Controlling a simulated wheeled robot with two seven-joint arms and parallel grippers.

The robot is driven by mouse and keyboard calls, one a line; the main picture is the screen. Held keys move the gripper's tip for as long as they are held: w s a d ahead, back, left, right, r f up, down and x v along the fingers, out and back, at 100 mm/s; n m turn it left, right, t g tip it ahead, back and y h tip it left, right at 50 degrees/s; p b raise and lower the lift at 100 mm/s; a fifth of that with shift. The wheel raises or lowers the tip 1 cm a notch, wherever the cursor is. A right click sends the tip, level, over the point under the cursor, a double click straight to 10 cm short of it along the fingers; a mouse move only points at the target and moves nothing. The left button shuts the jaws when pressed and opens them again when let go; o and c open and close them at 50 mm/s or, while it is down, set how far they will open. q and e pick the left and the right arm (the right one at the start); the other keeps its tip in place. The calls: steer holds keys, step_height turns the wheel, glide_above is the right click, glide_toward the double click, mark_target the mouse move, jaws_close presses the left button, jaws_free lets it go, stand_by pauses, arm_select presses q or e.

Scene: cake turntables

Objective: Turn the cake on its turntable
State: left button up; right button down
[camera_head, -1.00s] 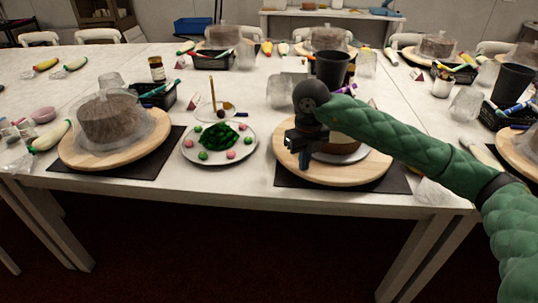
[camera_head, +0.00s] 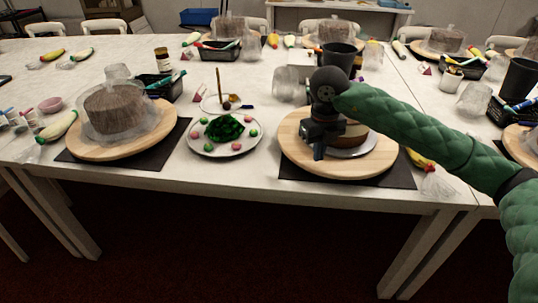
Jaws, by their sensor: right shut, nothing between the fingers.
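A round wooden turntable (camera_head: 300,158) lies on a black mat near the front edge of the white table. A brown cake (camera_head: 354,138) on a silver board stands on it, partly hidden behind my right gripper and forearm. My right gripper (camera_head: 317,152) is shut and empty. It points down at the left side of the cake, over the turntable; I cannot tell whether it touches the cake. Another wooden turntable (camera_head: 90,152) at the left holds a cake (camera_head: 113,108) under a clear cover. My left gripper is not in view.
A plate (camera_head: 208,148) with a green mound and small pink and green balls lies between the turntables. A black cup (camera_head: 339,57) and clear containers stand behind the right turntable. A piping bag (camera_head: 421,160) lies right of it.

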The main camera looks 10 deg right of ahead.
steer(key=shift+r, duration=0.35)
steer(key=shift+r, duration=0.1)
step_height(320, 180, up, 6)
steer(key=shift+f+p, duration=0.1)
steer(key=shift+p, duration=1.05)
